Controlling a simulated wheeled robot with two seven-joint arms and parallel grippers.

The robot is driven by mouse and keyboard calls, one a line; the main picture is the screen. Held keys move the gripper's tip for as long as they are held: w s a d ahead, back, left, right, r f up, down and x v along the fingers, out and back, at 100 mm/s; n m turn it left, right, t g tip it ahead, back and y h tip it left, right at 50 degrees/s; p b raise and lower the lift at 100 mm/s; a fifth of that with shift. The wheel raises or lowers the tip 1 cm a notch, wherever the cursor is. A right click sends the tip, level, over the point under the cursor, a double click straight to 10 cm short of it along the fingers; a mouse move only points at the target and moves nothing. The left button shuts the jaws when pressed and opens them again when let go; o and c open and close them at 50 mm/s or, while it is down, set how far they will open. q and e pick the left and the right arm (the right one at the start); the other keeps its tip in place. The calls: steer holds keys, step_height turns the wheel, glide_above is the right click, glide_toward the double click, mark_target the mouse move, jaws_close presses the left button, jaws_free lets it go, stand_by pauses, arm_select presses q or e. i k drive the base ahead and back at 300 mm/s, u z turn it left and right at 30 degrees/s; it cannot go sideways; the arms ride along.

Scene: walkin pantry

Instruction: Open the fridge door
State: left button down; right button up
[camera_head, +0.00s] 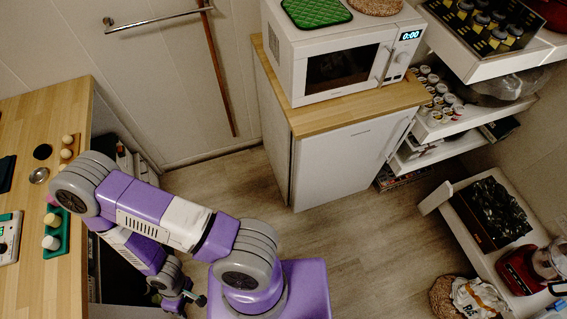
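A small white fridge (338,163) stands under a wooden top against the back wall, right of centre. Its front door is shut, flush with the cabinet, and a handle strip (400,138) runs along the door's right edge. My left arm reaches out to the left and folds back down. My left gripper (190,299) hangs low at the lower left, beside the left counter and well away from the fridge. It is small and partly hidden, and I cannot tell whether its fingers are open. My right gripper is not in view.
A white microwave (343,68) sits on the wooden top (362,115). Shelves with jars (436,97) and bins stand at the right, with a red blender (524,268) lower down. A wooden counter (41,117) lines the left. The floor (363,232) before the fridge is clear.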

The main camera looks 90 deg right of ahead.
mark_target(339, 163)
steer(key=z, duration=4.45)
steer(key=k, duration=0.55)
steer(key=z, duration=0.6)
steer(key=i, duration=0.75)
steer(key=u, duration=1.1)
steer(key=i, duration=0.7)
steer(key=u, duration=0.7)
